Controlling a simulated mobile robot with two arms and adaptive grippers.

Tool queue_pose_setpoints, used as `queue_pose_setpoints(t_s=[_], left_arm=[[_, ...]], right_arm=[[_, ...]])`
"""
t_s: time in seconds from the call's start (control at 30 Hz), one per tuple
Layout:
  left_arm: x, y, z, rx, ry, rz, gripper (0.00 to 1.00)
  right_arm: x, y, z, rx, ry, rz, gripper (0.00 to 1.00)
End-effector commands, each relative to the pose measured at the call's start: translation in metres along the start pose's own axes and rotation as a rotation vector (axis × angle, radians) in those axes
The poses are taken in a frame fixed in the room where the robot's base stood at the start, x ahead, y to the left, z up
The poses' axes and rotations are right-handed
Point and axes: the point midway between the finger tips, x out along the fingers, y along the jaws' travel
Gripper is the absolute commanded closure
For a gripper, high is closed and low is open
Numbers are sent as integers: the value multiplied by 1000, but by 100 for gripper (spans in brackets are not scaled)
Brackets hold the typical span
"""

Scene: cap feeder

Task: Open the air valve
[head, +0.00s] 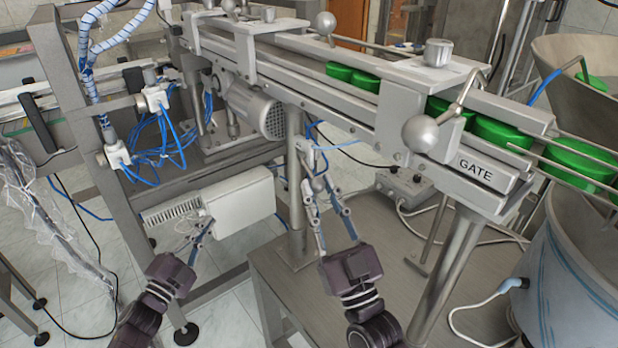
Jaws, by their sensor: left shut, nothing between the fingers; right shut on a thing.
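My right gripper (316,178) reaches up beside the metal leg under the conveyor. Its fingers are shut on a small grey part at the leg, where thin blue tubing runs; this looks like the air valve (306,153). The fingers and the small size hide most of it, and I cannot tell the handle's position. My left gripper (206,224) is shut and empty, in front of the white box on the frame at the left.
The conveyor (340,94) with green caps (500,133) and a GATE plate (476,170) runs above my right gripper. A grey table (300,285) lies below it. White fittings (155,98) with blue hoses and the white box (240,202) are at the left. A hopper (585,85) stands at the right.

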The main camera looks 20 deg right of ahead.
Motion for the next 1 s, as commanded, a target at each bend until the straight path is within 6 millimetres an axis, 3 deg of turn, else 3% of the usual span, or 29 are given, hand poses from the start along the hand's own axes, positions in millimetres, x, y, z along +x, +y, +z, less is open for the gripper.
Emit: queue_pose_setpoints(t_s=[0.03,0.2,0.33,0.5,0.6,0.7,1.0], left_arm=[[21,-37,-30,90,99,-32,100],[56,-133,-142,419,444,-115,100],[55,-183,-228,699,705,-159,100],[29,-217,-316,1077,1018,-176,100],[7,-226,-350,1304,1186,-162,100],[-14,-230,-373,1534,1340,-126,100],[-52,-229,-404,2210,1736,22,100]], right_arm=[[1,0,-1,0,3,0,100],[1,0,-1,0,3,0,100],[1,0,-1,0,3,1,100],[1,0,-1,0,3,1,100],[1,0,-1,0,3,1,100],[1,0,-1,0,3,1,100],[1,0,-1,0,3,1,100]])
